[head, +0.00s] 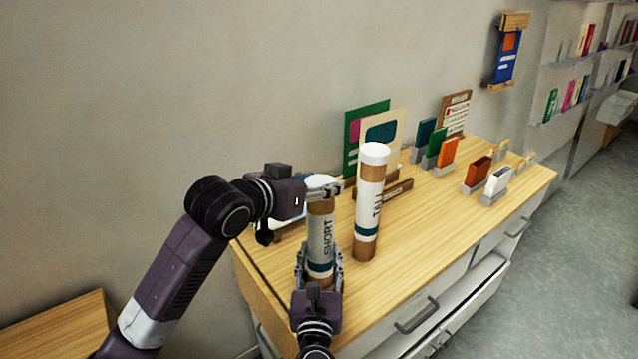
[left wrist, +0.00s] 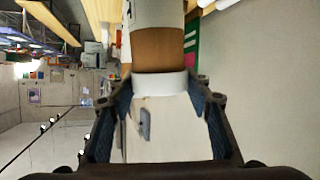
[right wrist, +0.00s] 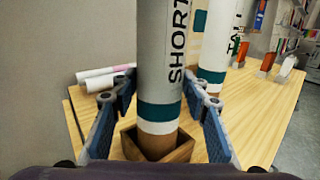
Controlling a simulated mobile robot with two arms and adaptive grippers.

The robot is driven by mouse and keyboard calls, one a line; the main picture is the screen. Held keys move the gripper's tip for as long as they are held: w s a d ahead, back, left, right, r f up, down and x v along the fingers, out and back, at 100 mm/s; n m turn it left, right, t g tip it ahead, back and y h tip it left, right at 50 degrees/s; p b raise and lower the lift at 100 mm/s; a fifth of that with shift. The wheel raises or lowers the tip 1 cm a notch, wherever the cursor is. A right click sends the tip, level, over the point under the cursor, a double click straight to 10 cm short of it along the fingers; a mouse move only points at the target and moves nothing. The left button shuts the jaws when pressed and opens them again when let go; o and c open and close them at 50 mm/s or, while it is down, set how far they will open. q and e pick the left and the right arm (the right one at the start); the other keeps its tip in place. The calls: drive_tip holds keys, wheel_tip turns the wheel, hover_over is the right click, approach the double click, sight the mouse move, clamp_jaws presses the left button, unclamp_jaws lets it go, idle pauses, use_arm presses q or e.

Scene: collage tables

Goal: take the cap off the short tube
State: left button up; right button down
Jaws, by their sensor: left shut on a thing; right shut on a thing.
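The short tube (head: 320,235) stands upright, brown with a white label reading SHORT and a teal band; it also shows in the right wrist view (right wrist: 162,60). Its foot is in a square wooden holder (right wrist: 185,152). My right gripper (head: 320,262) is shut on the tube's lower part, around the teal band. The white cap (left wrist: 160,84) is at the tube's top, meeting the brown body. My left gripper (head: 323,187) is shut on the cap from the left and hides much of it in the head view.
The tall tube (head: 370,195) with a white cap stands close to the right. White rolls (right wrist: 105,78) lie behind. Boards (head: 385,135) and several small book stands (head: 447,152) are farther back. The wooden tabletop (head: 420,215) is clear at right front.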

sight(319, 180)
use_arm(q)
drive_tip(key=shift+r, duration=0.25)
drive_tip(key=shift+w+r, duration=0.2)
drive_tip(key=shift+r, duration=0.6)
drive_tip(key=shift+r, duration=0.1)
drive_tip(key=shift+w+r, duration=0.2)
drive_tip(key=shift+r, duration=0.8)
drive_tip(key=shift+w+r, duration=0.15)
drive_tip(key=shift+r, duration=0.8)
use_arm(e)
drive_tip(key=c, duration=1)
unclamp_jaws()
drive_tip(key=shift+c, duration=0.2)
